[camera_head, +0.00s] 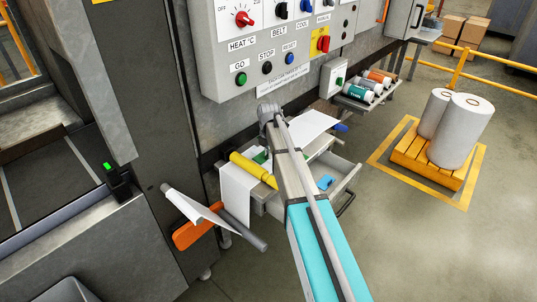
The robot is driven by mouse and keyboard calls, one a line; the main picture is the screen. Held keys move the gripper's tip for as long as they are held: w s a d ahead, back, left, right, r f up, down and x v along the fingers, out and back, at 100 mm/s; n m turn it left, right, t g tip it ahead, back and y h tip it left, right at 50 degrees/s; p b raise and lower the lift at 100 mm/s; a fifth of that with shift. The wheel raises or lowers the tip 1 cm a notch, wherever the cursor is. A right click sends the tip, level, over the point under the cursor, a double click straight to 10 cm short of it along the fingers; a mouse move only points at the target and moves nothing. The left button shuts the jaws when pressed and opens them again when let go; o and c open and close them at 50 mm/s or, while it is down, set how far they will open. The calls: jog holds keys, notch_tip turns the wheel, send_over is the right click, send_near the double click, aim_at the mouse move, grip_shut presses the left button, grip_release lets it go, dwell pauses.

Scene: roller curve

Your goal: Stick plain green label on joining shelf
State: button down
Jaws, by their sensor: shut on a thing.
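A small green patch (261,157) lies on the grey shelf below the control panel, beside a yellow cylinder (252,168). I cannot tell whether it is the plain green label. This may be the joining shelf, but no marking on it is readable. White sheets lie on it, and one white sheet (238,192) hangs over its front. My arm reaches from the bottom edge up over the shelf and hides part of it. The far end of my arm shows as a grey joint by the panel; my gripper's fingers are not visible.
An open drawer (337,188) with a blue item sticks out under the shelf. A control panel (270,45) is above. An orange holder (193,233) with a grey rod and white sheet juts out at left. Floor at right is clear before the pallet (425,168).

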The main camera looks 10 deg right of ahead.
jog(key=shift+f, duration=0.2)
dwell(0.3)
dwell(0.3)
jog(key=c, duration=0.7)
grip_release()
jog(key=o, duration=0.5)
jog(key=shift+o, duration=0.2)
jog(key=shift+r, duration=0.1)
jog(key=shift+r+p, duration=4.35)
jog(key=shift+r, duration=0.05)
